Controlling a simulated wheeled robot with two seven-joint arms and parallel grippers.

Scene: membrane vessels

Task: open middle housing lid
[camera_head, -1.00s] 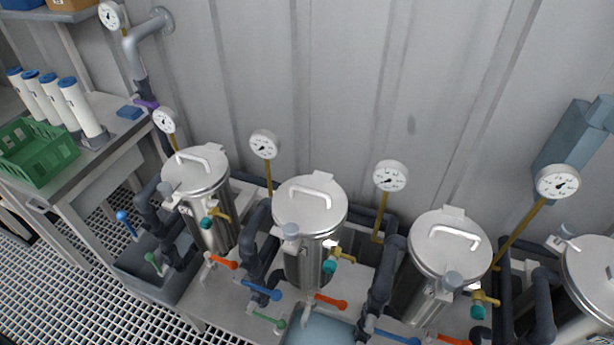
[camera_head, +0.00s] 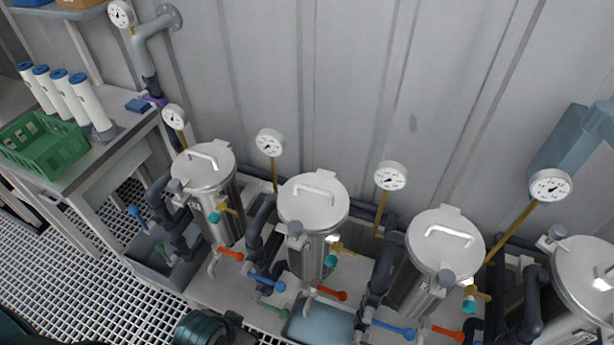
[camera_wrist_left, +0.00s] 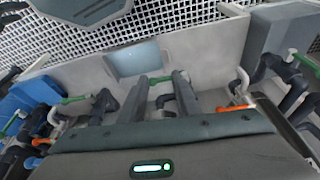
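Several steel housings stand in a row in the head view, each with a round flat lid and a bar handle. The lid nearest the picture's centre (camera_head: 313,203) is shut, lying flat on its upright housing (camera_head: 306,258). The lid to its left (camera_head: 203,166) and the lid to its right (camera_head: 445,240) are shut too. I cannot tell which one counts as the middle. My left gripper (camera_wrist_left: 163,82) shows in the left wrist view with two dark fingers apart and nothing between them. It is clear of every lid. My right gripper is not in view.
Pressure gauges (camera_head: 391,176) on thin stems stand behind the housings. Dark pipes and coloured valve handles (camera_head: 330,294) crowd the front. A bench with a green crate (camera_head: 45,146) and white cartridges is at left. A grey wall closes the back.

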